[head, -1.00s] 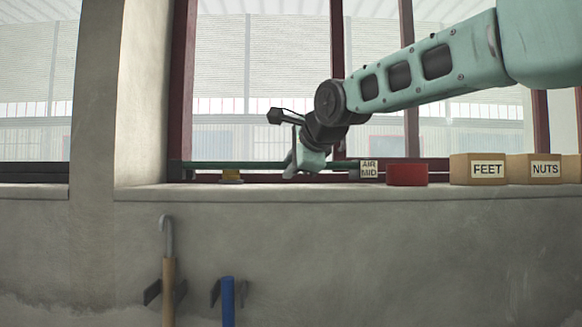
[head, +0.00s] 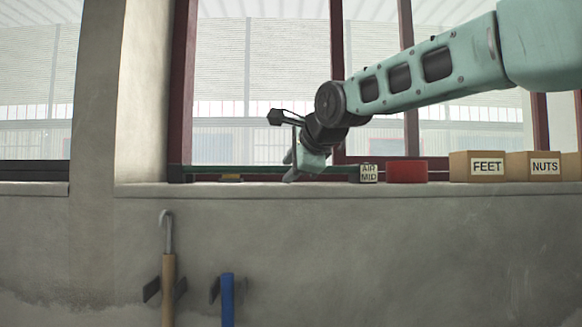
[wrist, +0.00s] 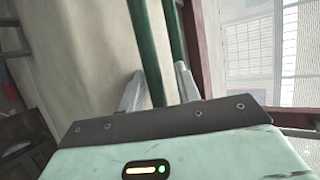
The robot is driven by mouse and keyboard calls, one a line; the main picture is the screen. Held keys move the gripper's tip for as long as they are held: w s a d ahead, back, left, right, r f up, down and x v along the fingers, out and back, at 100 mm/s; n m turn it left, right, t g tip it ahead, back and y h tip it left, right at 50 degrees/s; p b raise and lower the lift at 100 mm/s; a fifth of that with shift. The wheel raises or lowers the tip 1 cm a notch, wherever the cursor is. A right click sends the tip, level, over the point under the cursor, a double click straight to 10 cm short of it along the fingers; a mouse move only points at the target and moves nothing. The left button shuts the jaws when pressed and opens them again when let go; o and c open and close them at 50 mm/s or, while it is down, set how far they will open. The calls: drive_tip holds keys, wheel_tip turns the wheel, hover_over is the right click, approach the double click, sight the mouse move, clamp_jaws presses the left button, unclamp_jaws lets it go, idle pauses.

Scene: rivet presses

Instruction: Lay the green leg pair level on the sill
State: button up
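The green leg pair (head: 260,169) lies along the window sill (head: 400,188) in the head view and looks close to level. Its right end reaches the block marked AIR MID (head: 368,173). In the wrist view it shows as two green tubes (wrist: 149,50) side by side.
A low yellow-brown piece (head: 230,178) sits under the pair's left part. Right of the marked block stand a red box (head: 407,172), a FEET box (head: 477,166) and a NUTS box (head: 533,166). The window frame is close behind; two handled tools hang on the wall below.

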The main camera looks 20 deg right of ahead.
drive_tip(key=shift+f, duration=0.5)
drive_tip(key=shift+s, duration=0.15)
drive_tip(key=shift+s+r+b, duration=0.15)
drive_tip(key=shift+s+b, duration=0.15)
drive_tip(key=r+b+v, duration=0.1)
drive_tip(key=b+v, duration=0.4)
drive_tip(key=v, duration=1.2)
drive_tip(key=shift+w, duration=0.25)
